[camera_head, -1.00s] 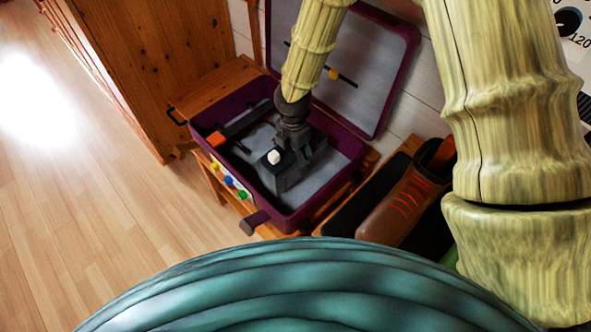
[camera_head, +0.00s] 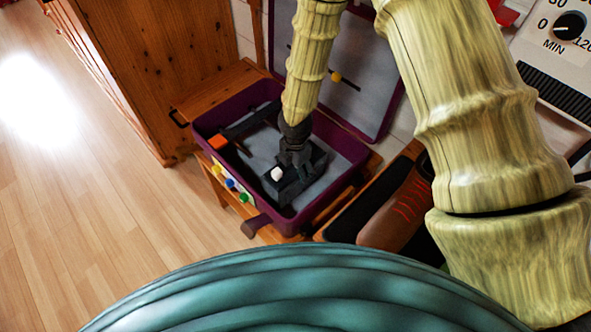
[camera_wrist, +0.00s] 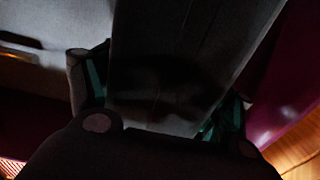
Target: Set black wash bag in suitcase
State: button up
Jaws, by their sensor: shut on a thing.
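The purple suitcase (camera_head: 348,153) lies open on a wooden stand, its grey-lined lid leaning back to the wall. The black wash bag (camera_head: 297,186), a dark box with a white knob on it, is inside the suitcase's walls, towards the near right part. My gripper (camera_head: 296,158) reaches down into the suitcase and is shut on the bag. In the dark wrist view the bag (camera_wrist: 180,60) fills the space between the fingers (camera_wrist: 160,125). I cannot tell whether its underside touches the suitcase floor.
A dark bar with an orange end (camera_head: 217,141) lies along the suitcase's left side. A brown shoe (camera_head: 395,215) with red laces sits in a tray to the right. A wooden cabinet (camera_head: 130,70) stands at the left. The floor on the left is clear.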

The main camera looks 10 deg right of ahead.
jog(key=o, duration=1.2)
jog(key=shift+o, duration=0.2)
jog(key=shift+f, duration=0.1)
notch_tip(320, 180, up, 12)
jog(key=shift+r+p, duration=0.2)
jog(key=shift+p, duration=0.15)
